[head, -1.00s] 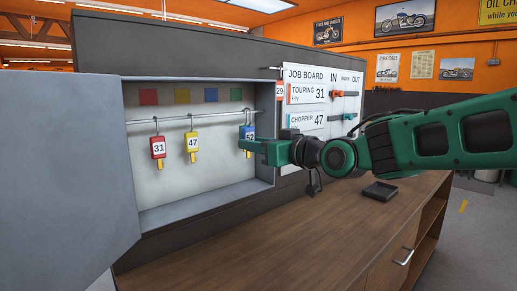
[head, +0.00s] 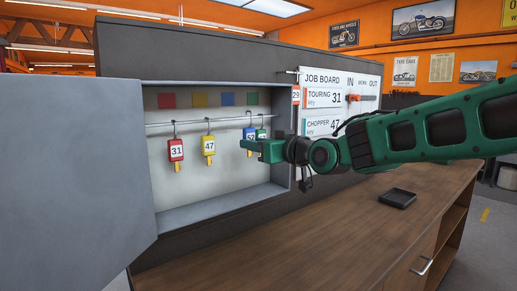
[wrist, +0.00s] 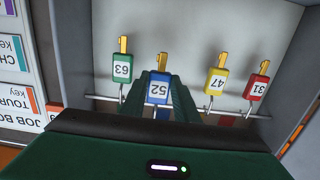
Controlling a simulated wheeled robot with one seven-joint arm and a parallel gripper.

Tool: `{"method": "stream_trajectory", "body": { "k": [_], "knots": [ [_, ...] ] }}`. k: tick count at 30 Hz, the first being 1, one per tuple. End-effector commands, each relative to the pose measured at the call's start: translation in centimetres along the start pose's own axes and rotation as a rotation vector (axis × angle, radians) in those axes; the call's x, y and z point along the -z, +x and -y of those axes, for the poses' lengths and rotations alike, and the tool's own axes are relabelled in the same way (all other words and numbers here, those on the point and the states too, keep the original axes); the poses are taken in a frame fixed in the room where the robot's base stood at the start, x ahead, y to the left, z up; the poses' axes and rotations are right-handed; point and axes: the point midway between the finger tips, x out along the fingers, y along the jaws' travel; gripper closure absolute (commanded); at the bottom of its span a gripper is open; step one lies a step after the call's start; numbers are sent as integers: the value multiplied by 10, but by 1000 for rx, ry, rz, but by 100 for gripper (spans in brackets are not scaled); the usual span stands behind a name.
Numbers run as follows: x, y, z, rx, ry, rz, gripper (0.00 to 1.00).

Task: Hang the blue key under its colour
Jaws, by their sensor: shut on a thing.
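The blue key (head: 250,133), tagged 52, is held upright between the fingers of my gripper (head: 258,148) at the cabinet rail. The wrist view shows the blue key (wrist: 159,88) between the two green fingers (wrist: 163,98). The blue square (head: 228,99) on the back panel lies to the left of the key in the head view. The green key (head: 262,134), tagged 63, hangs just right of the blue key, partly hidden by my gripper. I cannot tell whether the blue key's hook rests on the rail (head: 190,123).
The red key (head: 176,150) and yellow key (head: 209,145) hang further left. Red (head: 167,101), yellow (head: 200,100) and green (head: 252,98) squares mark the panel. The open cabinet door (head: 65,170) stands left. A black tray (head: 397,198) sits on the bench (head: 310,240).

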Motion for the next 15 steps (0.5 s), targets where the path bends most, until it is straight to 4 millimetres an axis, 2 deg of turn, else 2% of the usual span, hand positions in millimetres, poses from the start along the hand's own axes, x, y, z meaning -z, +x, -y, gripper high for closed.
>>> {"method": "stream_trajectory", "body": {
  "k": [15],
  "knots": [
    [2, 35, 1, 1, 0, 0, 92]
  ]
}}
